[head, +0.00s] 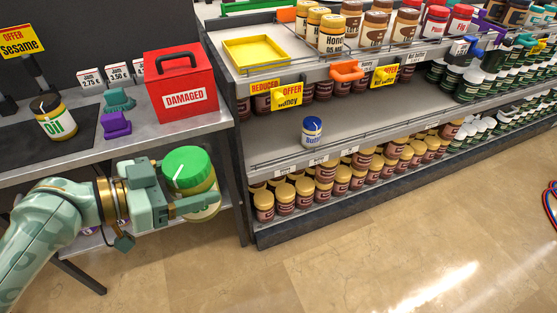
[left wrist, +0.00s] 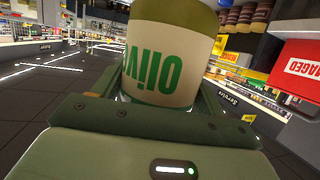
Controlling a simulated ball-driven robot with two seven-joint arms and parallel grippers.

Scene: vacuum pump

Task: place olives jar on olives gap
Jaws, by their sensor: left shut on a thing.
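The olives jar has a green lid and a cream label with green letters; its lid (head: 186,168) faces the camera in the head view. My left gripper (head: 190,195) is shut on the olives jar, in front of the side table and left of the shelf. In the left wrist view the jar (left wrist: 165,60) stands between the fingers and its label reads "Oliv", upside down. The olives gap is not labelled in view; the middle shelf (head: 365,105) has a wide bare stretch. My right gripper is not in view.
A small blue-lidded jar (head: 312,131) stands alone on the middle shelf. A yellow tray (head: 256,52) lies on the top shelf. The floor (head: 400,220) in front is clear.

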